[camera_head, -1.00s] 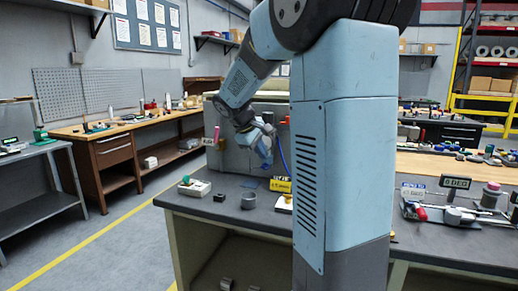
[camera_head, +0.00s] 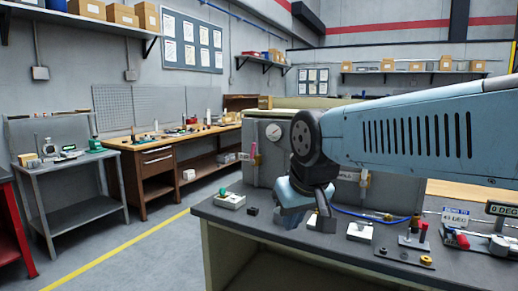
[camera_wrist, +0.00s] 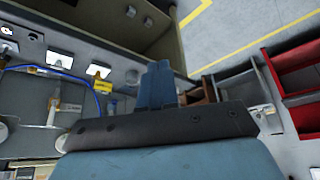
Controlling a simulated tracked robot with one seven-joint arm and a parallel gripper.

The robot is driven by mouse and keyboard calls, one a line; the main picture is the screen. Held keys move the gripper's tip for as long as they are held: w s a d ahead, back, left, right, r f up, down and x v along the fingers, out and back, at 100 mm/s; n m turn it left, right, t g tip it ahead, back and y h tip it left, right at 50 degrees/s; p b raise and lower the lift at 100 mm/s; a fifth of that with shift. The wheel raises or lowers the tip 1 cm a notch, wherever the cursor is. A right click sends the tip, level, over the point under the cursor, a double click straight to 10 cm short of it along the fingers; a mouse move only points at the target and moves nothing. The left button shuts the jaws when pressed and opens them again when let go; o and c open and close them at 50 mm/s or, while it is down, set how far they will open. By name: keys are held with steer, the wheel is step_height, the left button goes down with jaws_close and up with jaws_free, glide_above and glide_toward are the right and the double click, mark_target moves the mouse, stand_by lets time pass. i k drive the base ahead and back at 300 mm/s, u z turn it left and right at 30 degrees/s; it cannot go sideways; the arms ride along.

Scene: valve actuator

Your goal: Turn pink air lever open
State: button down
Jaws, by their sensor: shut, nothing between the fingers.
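The pink lever (camera_head: 253,148) stands upright on the front of a grey panel (camera_head: 263,172), left of a round gauge (camera_head: 273,132), in the head view. A small brass-coloured fitting shows just below it. My gripper (camera_head: 322,222) hangs to the right of the lever and lower, apart from it, over the dark bench top. It is shut and empty. In the wrist view my gripper (camera_wrist: 157,84) shows as blue fingers pressed together. I cannot make out the pink lever in the wrist view.
A white box with a green knob (camera_head: 229,200) and a small black block (camera_head: 252,211) lie on the bench, left of my gripper. A blue hose (camera_head: 370,214) and several small fixtures lie to its right. Floor is free left of the bench.

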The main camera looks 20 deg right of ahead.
mark_target(251, 161)
steer(key=u, duration=0.05)
steer(key=i, duration=1.25)
steer(key=z, duration=0.2)
